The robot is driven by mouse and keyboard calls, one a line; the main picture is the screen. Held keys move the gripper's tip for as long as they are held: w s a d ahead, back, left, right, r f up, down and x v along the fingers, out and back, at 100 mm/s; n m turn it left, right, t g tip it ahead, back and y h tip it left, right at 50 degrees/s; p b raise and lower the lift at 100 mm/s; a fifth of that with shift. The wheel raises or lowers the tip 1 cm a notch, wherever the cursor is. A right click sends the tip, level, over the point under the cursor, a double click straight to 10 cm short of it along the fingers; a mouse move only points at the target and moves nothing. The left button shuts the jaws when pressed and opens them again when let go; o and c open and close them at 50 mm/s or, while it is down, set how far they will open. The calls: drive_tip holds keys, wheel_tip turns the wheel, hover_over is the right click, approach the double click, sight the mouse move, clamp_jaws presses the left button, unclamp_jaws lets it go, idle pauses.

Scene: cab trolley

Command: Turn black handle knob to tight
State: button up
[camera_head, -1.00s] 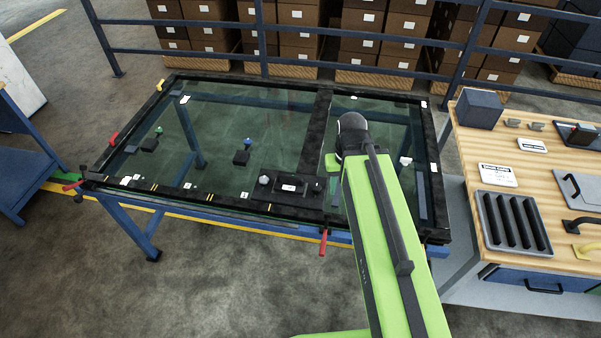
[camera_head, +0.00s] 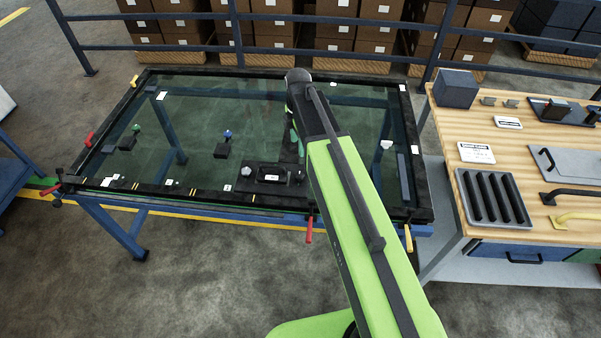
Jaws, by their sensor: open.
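A glass-topped trolley with a black frame (camera_head: 180,193) stands ahead. On its near part is a black panel (camera_head: 270,174) with a white label, a pale grey knob (camera_head: 246,172) at its left and a small dark knob (camera_head: 297,178) at its right. I cannot tell which is the black handle knob, or whether either is tight.
Red handles (camera_head: 309,228) and yellow handles (camera_head: 408,238) stick out from the frame. A blue knob (camera_head: 228,134) and a green knob (camera_head: 136,128) sit on black blocks on the glass. A wooden workbench (camera_head: 520,180) stands close at the right. A railing (camera_head: 330,20) runs behind.

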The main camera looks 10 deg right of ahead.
sight(298, 175)
drive_tip(key=shift+n, duration=0.7)
drive_tip(key=f+b, duration=1.7)
drive_tip(key=shift+w+f+b, duration=0.3)
drive_tip(key=shift+w, duration=0.1)
drive_tip(key=shift+r, duration=0.1)
